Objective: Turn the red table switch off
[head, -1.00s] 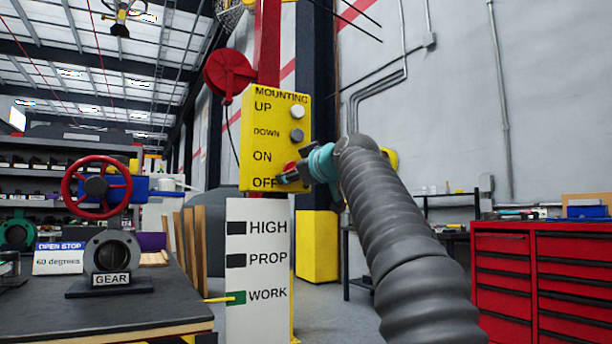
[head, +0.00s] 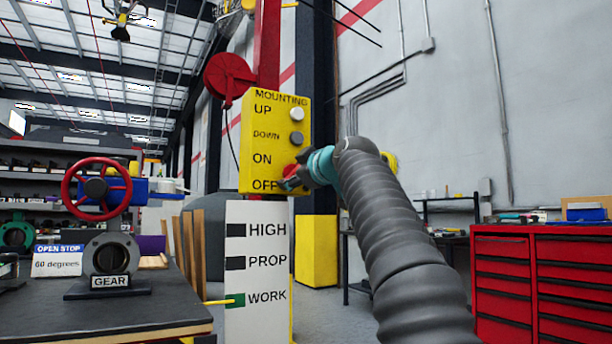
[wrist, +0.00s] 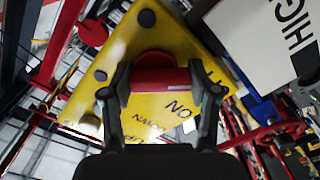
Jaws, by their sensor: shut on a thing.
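The red switch (head: 291,170) is a round knob on the lower right of the yellow panel (head: 262,122), beside the ON and OFF labels. In the wrist view the red switch (wrist: 160,72) has a bar that lies between my two fingers. My gripper (head: 293,183) is at the panel's lower right edge and partly covers the switch. In the wrist view my gripper (wrist: 160,88) is shut on the switch, with one finger at each end of the bar. I cannot tell from its face which label the switch points to.
A white board (head: 256,270) with HIGH, PROP and WORK stands below the panel. A workbench (head: 150,315) at the left bears a valve with a red handwheel (head: 97,188). A red drawer cabinet (head: 545,280) stands at the right. Two round buttons (head: 297,124) sit above the switch.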

